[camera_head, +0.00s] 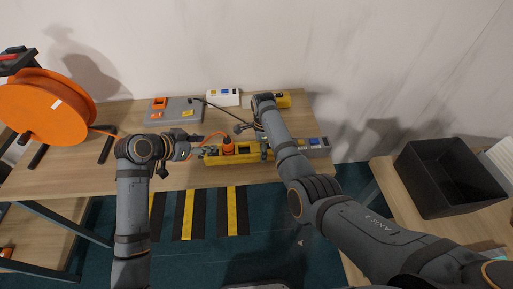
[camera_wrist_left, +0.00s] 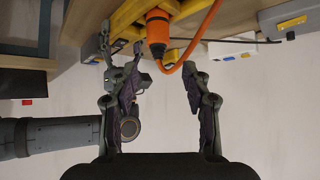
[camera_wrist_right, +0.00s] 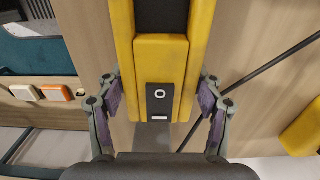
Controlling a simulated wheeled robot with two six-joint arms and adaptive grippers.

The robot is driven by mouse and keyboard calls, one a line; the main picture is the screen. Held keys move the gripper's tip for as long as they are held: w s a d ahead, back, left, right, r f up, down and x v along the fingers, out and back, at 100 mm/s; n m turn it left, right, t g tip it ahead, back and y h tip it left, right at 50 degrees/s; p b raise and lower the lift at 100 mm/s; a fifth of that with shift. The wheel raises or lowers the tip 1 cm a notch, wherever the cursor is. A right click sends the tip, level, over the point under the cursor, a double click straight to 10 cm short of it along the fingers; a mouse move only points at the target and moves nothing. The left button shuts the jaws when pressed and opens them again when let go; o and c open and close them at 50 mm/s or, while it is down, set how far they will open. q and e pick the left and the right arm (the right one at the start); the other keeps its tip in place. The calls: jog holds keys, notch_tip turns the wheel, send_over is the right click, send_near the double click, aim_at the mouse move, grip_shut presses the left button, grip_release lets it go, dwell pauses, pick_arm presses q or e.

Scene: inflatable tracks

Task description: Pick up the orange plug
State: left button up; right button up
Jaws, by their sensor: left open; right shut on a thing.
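The orange plug (camera_head: 228,146) stands in the yellow holder (camera_head: 214,160) on the table, with an orange cord trailing left from it. In the left wrist view, the plug (camera_wrist_left: 158,30) shows just beyond and between the spread fingers. My left gripper (camera_head: 202,151) is open and empty, just left of the plug. My right gripper (camera_head: 265,149) is shut on the yellow holder near its right end. In the right wrist view, the fingers (camera_wrist_right: 161,97) flank the holder's yellow block (camera_wrist_right: 160,52), which bears a black panel. The right forearm hides part of the holder's surroundings.
An orange cable reel (camera_head: 45,105) stands at the left of the table. A grey box (camera_head: 172,115), a white device (camera_head: 224,97) and a yellow one (camera_head: 284,100) sit behind the holder. A black bin (camera_head: 450,175) stands at right.

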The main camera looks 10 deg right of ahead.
pick_arm(q)
jog(key=shift+o, duration=0.9)
jog(key=w+d+f+m+g+y, duration=0.1)
jog(key=w+m+g+y, duration=0.1)
jog(key=w, duration=0.4)
jog(key=shift+d+f+m+g, duration=0.25)
jog(key=shift+m+g, duration=0.15)
jog(key=shift+m, duration=0.1)
notch_tip(320, 180, up, 4)
jog(key=m+g+y, duration=0.3)
jog(key=m+g, duration=0.1)
jog(key=m, duration=0.1)
send_over(227, 143)
jog(key=w+a, duration=0.1)
jog(key=w, duration=0.1)
jog(key=shift+w+a, duration=0.1)
jog(key=shift+d+r+m+y, duration=0.2)
jog(key=shift+r+m+y, duration=0.2)
jog(key=shift+r, duration=0.1)
jog(key=f, duration=0.7)
jog(key=shift+d, duration=0.35)
jog(key=f, duration=0.5)
jog(key=shift+s, duration=0.3)
jog(key=c, duration=1.3)
